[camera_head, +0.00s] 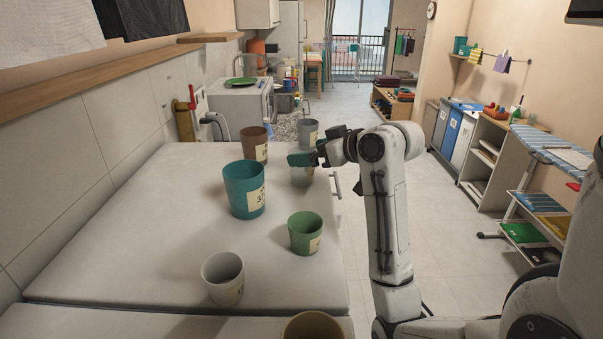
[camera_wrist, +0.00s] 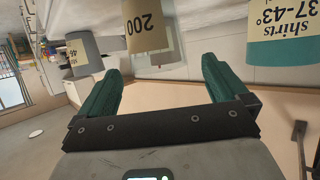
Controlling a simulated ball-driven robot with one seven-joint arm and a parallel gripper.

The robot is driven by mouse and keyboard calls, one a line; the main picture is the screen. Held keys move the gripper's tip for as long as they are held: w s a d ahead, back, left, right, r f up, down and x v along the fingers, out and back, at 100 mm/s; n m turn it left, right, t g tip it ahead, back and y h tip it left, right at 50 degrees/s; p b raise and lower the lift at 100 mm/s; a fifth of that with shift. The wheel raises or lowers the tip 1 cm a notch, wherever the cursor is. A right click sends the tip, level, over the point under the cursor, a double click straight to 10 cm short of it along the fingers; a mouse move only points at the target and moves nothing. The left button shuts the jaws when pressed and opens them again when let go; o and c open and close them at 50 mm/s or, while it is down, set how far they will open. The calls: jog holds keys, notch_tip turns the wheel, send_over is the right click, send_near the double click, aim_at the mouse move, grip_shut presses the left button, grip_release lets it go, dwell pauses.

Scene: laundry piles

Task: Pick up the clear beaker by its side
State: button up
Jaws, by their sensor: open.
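The clear beaker (camera_head: 302,177) stands upright on the white worktop, partly hidden by my gripper in the head view. In the wrist view the beaker (camera_wrist: 158,58) shows upside down, with a cream label reading 200, beyond the gap between my fingers and cut off by the top edge. My gripper (camera_head: 303,159) reaches in from the right at the beaker's upper part. Its two green fingers (camera_wrist: 162,75) are apart, with nothing held between them. I cannot tell whether either finger touches the beaker.
A teal cup (camera_head: 244,190) stands left of the beaker, a brown cup (camera_head: 255,144) and grey cup (camera_head: 308,130) behind it. A green cup (camera_head: 305,233), pale cup (camera_head: 222,278) and brownish cup (camera_head: 312,328) are nearer. The worktop (camera_head: 110,245) is bare at left.

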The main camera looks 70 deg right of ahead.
jog(key=b+x, duration=0.1)
jog(key=x, duration=0.2)
jog(key=shift+w+d+f, duration=0.1)
jog(key=shift+w+f, duration=0.05)
jog(key=shift+w, duration=0.15)
jog(key=shift+c, duration=0.5)
jog(key=c, duration=1)
